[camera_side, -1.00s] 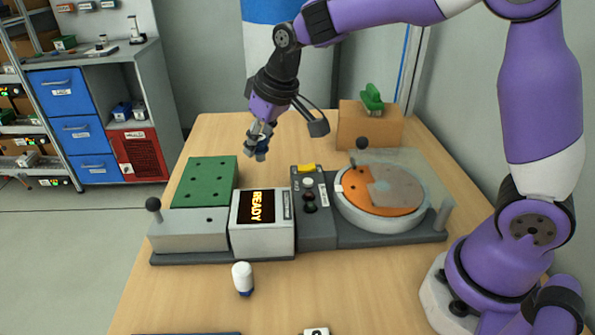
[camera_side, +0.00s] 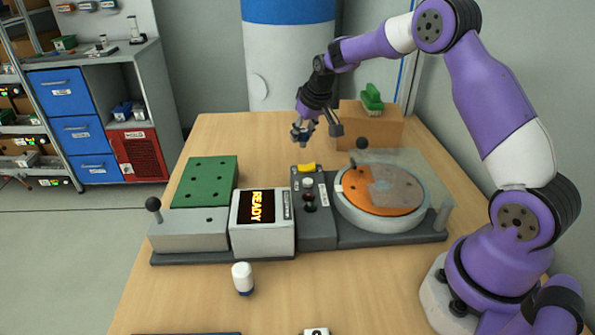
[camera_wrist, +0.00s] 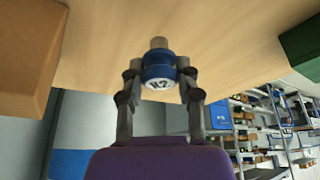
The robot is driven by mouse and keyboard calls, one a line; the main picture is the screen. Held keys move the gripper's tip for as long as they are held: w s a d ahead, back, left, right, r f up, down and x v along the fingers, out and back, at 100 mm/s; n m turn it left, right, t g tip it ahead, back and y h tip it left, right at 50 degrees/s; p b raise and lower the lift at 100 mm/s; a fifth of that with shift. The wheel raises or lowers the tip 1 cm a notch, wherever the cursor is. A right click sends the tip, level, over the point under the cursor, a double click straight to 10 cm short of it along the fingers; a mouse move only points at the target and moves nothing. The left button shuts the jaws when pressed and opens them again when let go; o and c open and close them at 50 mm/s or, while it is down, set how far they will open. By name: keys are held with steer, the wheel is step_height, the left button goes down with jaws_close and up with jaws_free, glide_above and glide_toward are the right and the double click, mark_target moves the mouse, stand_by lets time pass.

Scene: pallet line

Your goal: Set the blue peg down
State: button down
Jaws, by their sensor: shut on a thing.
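My gripper (camera_side: 302,134) hangs above the back of the table, behind the control panel and left of the cardboard box. In the wrist view my gripper (camera_wrist: 160,88) is shut on the blue peg (camera_wrist: 159,63), with a finger on each side. The peg has a blue body, a narrower grey-brown end and a white marked face toward the camera. It is held clear of the table. In the side view the peg is small and hard to tell from the fingers.
A green plate with holes (camera_side: 205,183), a READY display (camera_side: 262,207), a control panel (camera_side: 313,212) and an orange turntable (camera_side: 368,191) stand in a row. A cardboard box (camera_side: 372,132) stands behind. A white-and-blue piece (camera_side: 242,278) stands in front. The table's back left is clear.

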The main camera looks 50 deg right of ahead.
mark_target(305, 136)
steer(key=shift+f, duration=1.35)
steer(key=c, duration=0.5)
jaws_free()
steer(key=shift+f, duration=0.15)
steer(key=shift+c, duration=0.2)
